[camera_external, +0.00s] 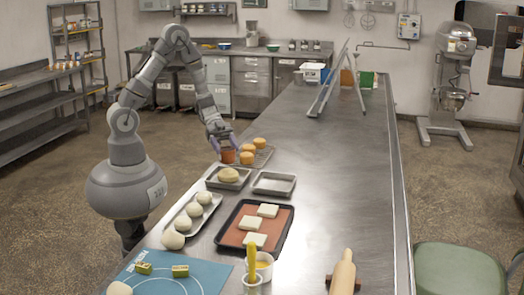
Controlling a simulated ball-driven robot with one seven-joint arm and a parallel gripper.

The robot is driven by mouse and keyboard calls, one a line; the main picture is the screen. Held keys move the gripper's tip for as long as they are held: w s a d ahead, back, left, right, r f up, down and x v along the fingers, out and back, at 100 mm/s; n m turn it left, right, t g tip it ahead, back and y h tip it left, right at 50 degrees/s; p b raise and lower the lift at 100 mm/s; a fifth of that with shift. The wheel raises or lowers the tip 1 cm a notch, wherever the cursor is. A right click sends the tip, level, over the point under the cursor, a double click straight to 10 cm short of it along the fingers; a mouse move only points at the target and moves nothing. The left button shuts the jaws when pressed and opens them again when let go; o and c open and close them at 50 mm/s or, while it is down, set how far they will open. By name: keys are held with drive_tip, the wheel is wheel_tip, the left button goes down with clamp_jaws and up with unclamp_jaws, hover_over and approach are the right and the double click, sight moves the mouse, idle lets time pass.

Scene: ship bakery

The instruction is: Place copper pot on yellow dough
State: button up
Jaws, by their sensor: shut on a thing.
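My gripper (223,143) is at the left edge of the long steel counter, pointing down. It is shut on a small reddish-brown copper pot (228,157), partly hidden by the fingers. The pot is near the left end of the wire rack; I cannot tell whether it touches the rack. A pale yellow round dough (229,174) lies in a grey metal tray (214,183) just in front of the pot.
Orange-brown muffins (247,158) stand on the wire rack (264,160) right beside the pot. An empty metal tray (274,184), a tray of dough balls (211,209) and a dark tray with white squares (286,238) are nearer. The counter's right side is mostly clear.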

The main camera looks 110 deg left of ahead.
sight(226, 155)
wheel_tip(226, 155, down, 4)
drive_tip(key=shift+r+b, duration=0.2)
drive_tip(key=shift+b, duration=0.7)
drive_tip(key=shift+r, duration=0.1)
drive_tip(key=o, duration=1.2)
